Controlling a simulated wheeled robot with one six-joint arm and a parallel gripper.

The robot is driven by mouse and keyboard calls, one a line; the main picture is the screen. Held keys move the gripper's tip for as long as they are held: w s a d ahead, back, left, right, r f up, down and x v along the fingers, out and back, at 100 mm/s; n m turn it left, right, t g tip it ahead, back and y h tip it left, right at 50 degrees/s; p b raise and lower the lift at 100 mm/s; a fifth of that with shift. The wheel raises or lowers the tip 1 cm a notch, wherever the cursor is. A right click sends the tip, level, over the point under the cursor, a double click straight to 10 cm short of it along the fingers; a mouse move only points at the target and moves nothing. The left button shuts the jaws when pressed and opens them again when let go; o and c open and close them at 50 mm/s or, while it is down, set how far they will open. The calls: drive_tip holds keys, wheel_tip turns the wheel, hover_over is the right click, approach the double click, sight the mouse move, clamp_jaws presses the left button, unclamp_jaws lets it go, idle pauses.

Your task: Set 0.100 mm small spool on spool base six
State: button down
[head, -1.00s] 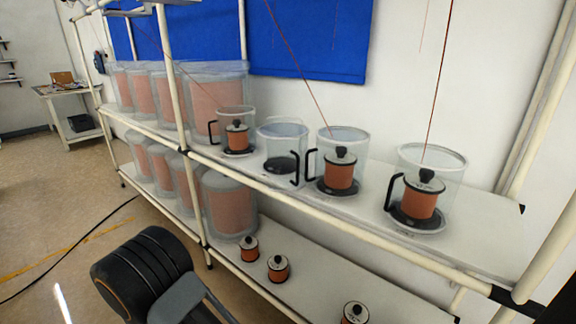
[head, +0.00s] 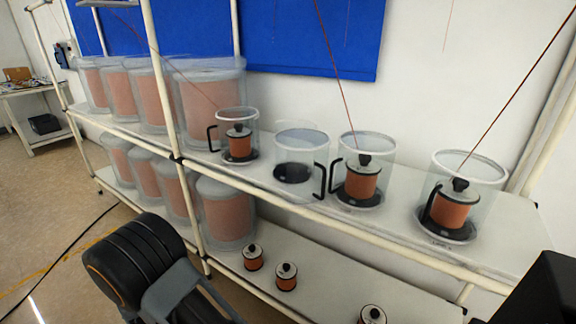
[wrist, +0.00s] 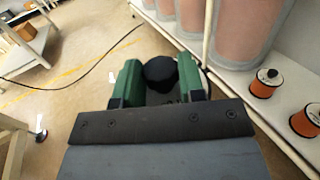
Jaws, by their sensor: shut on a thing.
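My gripper (wrist: 160,88) is shut on the black knob (wrist: 160,70) of a spool in the wrist view. The spool's body is mostly hidden behind the gripper, and its label cannot be read. The gripper is over the floor, left of the shelves; in the head view only my arm shows. An empty black spool base (head: 293,173) sits inside a clear cylinder (head: 301,150) on the upper shelf. I cannot read any base number.
Clear cylinders with copper spools stand left (head: 239,147) and right (head: 361,182) of the empty one, and another (head: 455,207) farther right. Small spools (head: 286,277) stand on the lower shelf (head: 325,296). Pale rails and posts front the rack. Wires hang into the occupied cylinders.

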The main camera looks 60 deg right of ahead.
drive_tip(key=s+d+r+m+g+h+p, duration=0.3)
drive_tip(key=d+r+m+g+p, duration=0.2)
drive_tip(key=d+r+g+p, duration=0.35)
drive_tip(key=s+d+r+m+g+h+p, duration=0.45)
drive_tip(key=d+r+p, duration=0.25)
drive_tip(key=d+r, duration=0.35)
drive_tip(key=s+d+r+m+g+h+p, duration=0.25)
drive_tip(key=d+r+m+g+p, duration=0.4)
drive_tip(key=d+r, duration=0.35)
drive_tip(key=s+d+p, duration=0.2)
drive_tip(key=d, duration=0.6)
drive_tip(key=s+d+g+p, duration=0.1)
drive_tip(key=s+d+p, duration=0.1)
drive_tip(key=d, duration=0.7)
drive_tip(key=shift+s+r+p, duration=0.2)
drive_tip(key=shift+s+p, duration=0.15)
drive_tip(key=shift+s, duration=0.35)
drive_tip(key=shift+f, duration=0.1)
drive_tip(key=shift+f, duration=0.15)
drive_tip(key=c, duration=0.7)
unclamp_jaws()
drive_tip(key=shift+a, duration=0.1)
